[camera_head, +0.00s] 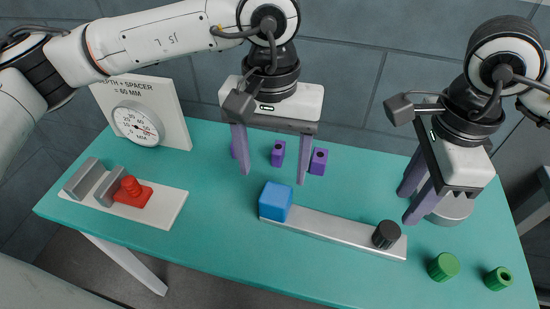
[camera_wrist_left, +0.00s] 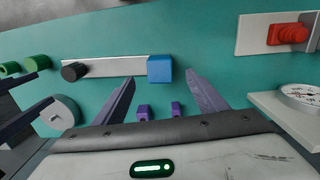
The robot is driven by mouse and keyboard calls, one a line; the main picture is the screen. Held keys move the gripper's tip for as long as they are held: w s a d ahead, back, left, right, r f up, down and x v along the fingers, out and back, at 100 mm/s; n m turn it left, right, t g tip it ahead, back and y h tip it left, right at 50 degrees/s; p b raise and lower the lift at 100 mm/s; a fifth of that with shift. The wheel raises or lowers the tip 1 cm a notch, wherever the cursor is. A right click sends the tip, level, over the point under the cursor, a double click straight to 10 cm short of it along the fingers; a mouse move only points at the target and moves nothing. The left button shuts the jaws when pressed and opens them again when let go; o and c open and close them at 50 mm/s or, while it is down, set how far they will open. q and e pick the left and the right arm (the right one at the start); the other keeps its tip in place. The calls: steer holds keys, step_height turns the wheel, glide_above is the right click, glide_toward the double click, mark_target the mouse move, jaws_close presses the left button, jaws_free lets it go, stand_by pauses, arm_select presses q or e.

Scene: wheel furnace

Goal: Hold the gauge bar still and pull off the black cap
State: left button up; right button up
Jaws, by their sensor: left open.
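The gauge bar (camera_head: 340,233) is a long silver bar lying on the teal table. A blue block (camera_head: 275,201) sits at its left end and the black cap (camera_head: 386,235), a ribbed knob, at its right end. In the left wrist view the bar (camera_wrist_left: 115,67) shows with the blue block (camera_wrist_left: 160,69) and black cap (camera_wrist_left: 74,71). My left gripper (camera_head: 272,178) is open and empty, fingers down, above and just behind the blue block. My right gripper (camera_head: 406,208) has its fingers apart, tilted, behind and right of the black cap, not touching it.
Two green ribbed caps (camera_head: 443,267) (camera_head: 499,278) stand at the right. A grey round piece (camera_head: 456,212) is partly behind my right gripper. Purple blocks (camera_head: 318,161) stand behind the bar. A white plate with a red piece (camera_head: 132,192) and a dial gauge (camera_head: 137,124) are left.

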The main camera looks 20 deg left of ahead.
mark_target(275, 195)
arm_select(q)
steer(key=shift+w+d+f+m, duration=0.15)
steer(key=shift+w+m, duration=0.1)
steer(key=shift+m, duration=0.35)
step_height(275, 195, down, 10)
steer(key=c, duration=1.6)
steer(key=shift+c, duration=0.3)
arm_select(e)
steer(key=shift+o, duration=2.1)
steer(key=shift+f+m, duration=0.3)
steer(key=shift+f, duration=0.05)
steer(key=shift+f+m, duration=0.4)
steer(key=shift+m, duration=0.1)
steer(key=shift+f, duration=4.5)
